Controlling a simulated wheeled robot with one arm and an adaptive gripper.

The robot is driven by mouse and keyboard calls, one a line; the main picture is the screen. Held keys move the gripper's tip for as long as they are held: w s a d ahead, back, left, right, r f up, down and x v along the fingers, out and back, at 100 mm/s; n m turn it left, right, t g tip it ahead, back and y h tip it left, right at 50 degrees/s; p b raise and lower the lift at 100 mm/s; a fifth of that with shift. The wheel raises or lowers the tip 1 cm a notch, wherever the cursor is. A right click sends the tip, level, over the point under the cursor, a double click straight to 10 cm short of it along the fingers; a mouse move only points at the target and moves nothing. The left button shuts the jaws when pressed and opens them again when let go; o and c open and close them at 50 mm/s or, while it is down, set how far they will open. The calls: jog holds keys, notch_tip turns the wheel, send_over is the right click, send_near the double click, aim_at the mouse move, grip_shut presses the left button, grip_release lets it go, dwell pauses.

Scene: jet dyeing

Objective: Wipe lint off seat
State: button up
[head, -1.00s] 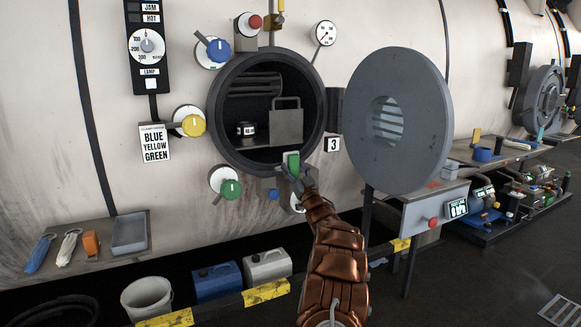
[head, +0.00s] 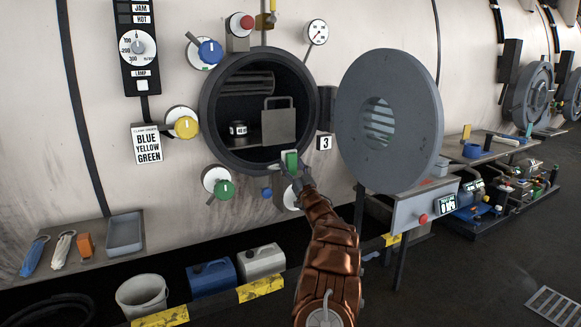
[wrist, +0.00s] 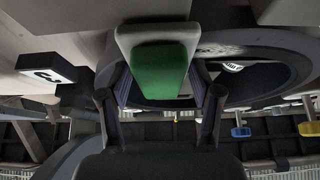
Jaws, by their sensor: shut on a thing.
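My gripper (head: 293,172) is shut on a green-and-white pad (head: 290,159), held at the lower right of the round port's rim (head: 206,118). The pad's green face also shows between the fingers in the wrist view (wrist: 160,70). The seat is the ring around the port opening; I cannot tell whether the pad touches it. No lint can be made out at this size. The round grey door (head: 385,150) stands open to the right. A grey plate with a handle (head: 279,127) and a small dark canister (head: 238,128) sit inside the port.
Blue (head: 210,51), yellow (head: 186,127) and green (head: 224,189) knobs surround the port on the left. A left shelf (head: 85,258) holds tools and a tray. A bucket (head: 142,294) and jugs (head: 212,277) stand below. A control box (head: 424,205) is under the door.

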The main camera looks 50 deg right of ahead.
aim_at(266, 163)
jog(key=shift+s+a+f+h+b, duration=0.25)
jog(key=shift+s+f+h+b, duration=0.05)
jog(key=shift+s+h+b, duration=0.1)
jog(key=shift+y, duration=0.4)
jog(key=shift+w+a+r+b, duration=0.1)
jog(key=shift+w+a+b, duration=0.45)
jog(key=shift+a, duration=0.8)
jog(key=shift+w+a+r+b, duration=0.1)
jog(key=shift+w+a+b, duration=0.2)
jog(key=shift+w+a, duration=0.75)
jog(key=shift+w+a+b, duration=0.4)
jog(key=shift+a+b, duration=0.05)
jog(key=shift+a, duration=1.15)
jog(key=shift+s, duration=0.1)
jog(key=shift+s+a+f, duration=0.1)
jog(key=shift+s, duration=0.35)
jog(key=shift+s+a+b, duration=0.3)
jog(key=shift+s, duration=0.45)
jog(key=shift+s+a+b, duration=0.3)
jog(key=shift+s+b, duration=0.05)
jog(key=shift+s, duration=0.45)
jog(key=shift+s+a+b, duration=0.3)
jog(key=shift+s, duration=0.45)
jog(key=shift+s, duration=0.1)
